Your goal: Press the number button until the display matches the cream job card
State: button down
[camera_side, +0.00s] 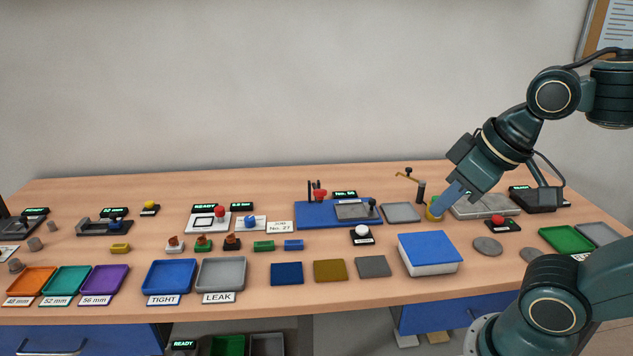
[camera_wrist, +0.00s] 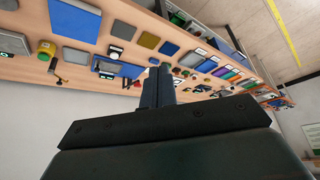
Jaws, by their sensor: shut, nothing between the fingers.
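The cream job card (camera_side: 280,226) stands left of the blue fixture and reads "JOB No. 27". A small black display (camera_side: 345,194) with green characters starting "No." is behind the blue fixture (camera_side: 300,212); its digits are too small to read surely. A white push button on a black box (camera_side: 361,233) sits in front of the fixture; its label is unreadable. The button also shows in the wrist view (camera_wrist: 115,49). My gripper (camera_side: 438,212) is shut and empty, right of the button, overlapping a yellow object in the side view. Its fingers show in the wrist view (camera_wrist: 158,88).
A blue-topped white block (camera_side: 430,254) lies right of the white button. A red button (camera_side: 497,221) is further right, and a brass-armed post (camera_side: 420,190) stands behind. Flat blue, olive and grey pads lie along the front. Coloured trays (camera_side: 169,276) fill the front left.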

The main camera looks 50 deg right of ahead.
dwell(0.7)
jog(key=w, duration=0.2)
jog(key=m+t+h, duration=0.1)
jog(key=m+t, duration=0.2)
jog(key=m, duration=0.8)
send_over(365, 230)
notch_tip(365, 230, down, 18)
jog(key=shift+s+f, duration=0.1)
jog(key=shift+f, duration=0.05)
jog(key=shift+f, duration=0.1)
jog(key=shift+f, duration=4.3)
jog(key=shift+f, duration=0.5)
